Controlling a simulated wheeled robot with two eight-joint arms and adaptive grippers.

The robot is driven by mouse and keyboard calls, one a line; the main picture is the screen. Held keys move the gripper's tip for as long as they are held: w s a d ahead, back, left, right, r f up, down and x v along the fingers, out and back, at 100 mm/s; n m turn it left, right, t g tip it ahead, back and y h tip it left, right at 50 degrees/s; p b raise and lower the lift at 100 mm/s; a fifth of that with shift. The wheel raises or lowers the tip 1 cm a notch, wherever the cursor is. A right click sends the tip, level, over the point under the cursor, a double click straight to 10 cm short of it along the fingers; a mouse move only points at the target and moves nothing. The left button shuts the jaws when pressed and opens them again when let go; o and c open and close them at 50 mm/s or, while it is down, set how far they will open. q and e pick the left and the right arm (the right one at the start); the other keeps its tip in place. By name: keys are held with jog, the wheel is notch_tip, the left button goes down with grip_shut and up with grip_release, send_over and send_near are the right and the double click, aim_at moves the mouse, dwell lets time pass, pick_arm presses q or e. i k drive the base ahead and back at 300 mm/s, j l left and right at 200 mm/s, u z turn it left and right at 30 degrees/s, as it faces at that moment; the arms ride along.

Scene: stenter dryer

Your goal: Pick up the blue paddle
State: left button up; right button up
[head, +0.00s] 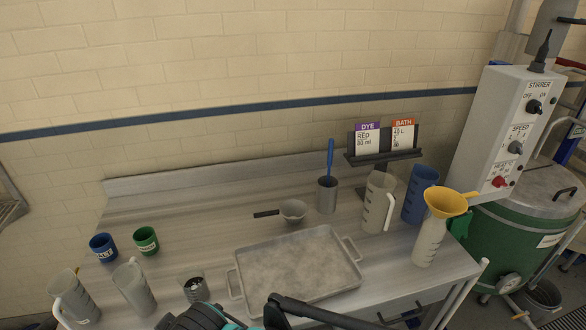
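The blue paddle (330,158) stands nearly upright in a grey metal cup (327,196) at the back middle of the steel table. Its upper blue part shows above the rim; its lower end is hidden inside the cup. Dark and teal parts of mine come in at the bottom edge, well in front of the cup. I make out no gripper fingertips there, and nothing touches the paddle.
A metal tray (296,267) lies in front of the cup, and a small ladle (292,211) lies left of it. A grey jug (378,203), blue jug (419,196) and yellow funnel (446,203) stand right. A card stand (384,156) is behind. Mugs and jugs stand left.

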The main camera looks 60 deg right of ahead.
aim_at(331, 142)
jog(key=z, duration=2.4)
